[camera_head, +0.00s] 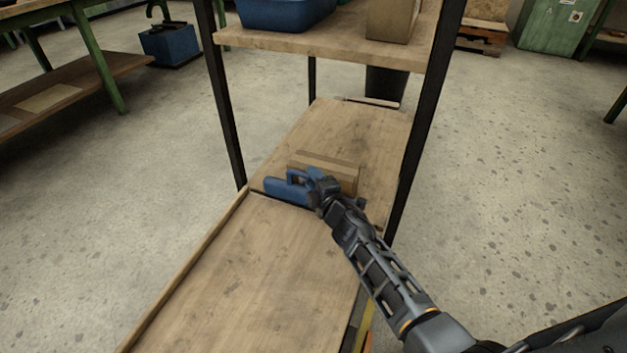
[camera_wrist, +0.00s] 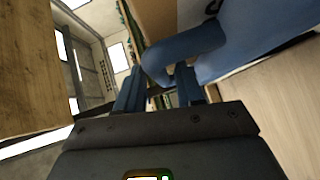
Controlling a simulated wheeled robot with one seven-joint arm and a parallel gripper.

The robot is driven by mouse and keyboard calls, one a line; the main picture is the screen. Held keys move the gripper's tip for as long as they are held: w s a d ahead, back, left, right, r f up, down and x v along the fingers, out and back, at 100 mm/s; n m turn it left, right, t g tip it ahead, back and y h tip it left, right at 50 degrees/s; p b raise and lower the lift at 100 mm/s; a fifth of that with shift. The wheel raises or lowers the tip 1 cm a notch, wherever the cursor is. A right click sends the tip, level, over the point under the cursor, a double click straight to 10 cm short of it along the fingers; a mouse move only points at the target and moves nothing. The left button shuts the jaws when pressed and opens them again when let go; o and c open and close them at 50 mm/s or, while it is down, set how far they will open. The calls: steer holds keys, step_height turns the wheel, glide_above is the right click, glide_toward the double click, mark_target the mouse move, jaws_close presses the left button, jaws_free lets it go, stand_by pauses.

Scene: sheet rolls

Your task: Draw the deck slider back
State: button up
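A blue piece with an upright loop handle (camera_head: 287,189), which looks like the deck slider, sits at the seam across the wooden deck (camera_head: 250,270). My gripper (camera_head: 312,180) is at the right end of this handle. In the wrist view the blue handle (camera_wrist: 210,45) fills the upper middle and its curved end comes down between or just beyond my two fingers (camera_wrist: 158,92). The fingers stand apart with a gap between them. I cannot tell whether they press on the handle. My wrist hides the slider's right part.
A brown box (camera_head: 345,178) lies on the deck right behind the slider. Dark posts carry an upper shelf (camera_head: 330,45) with a blue bin (camera_head: 285,12) and a carton (camera_head: 392,20). A raised wooden edge (camera_head: 190,270) runs along the deck's left side. The near deck is clear.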

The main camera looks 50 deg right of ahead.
jaws_close()
steer(key=shift+a, duration=0.1)
stand_by(0.4)
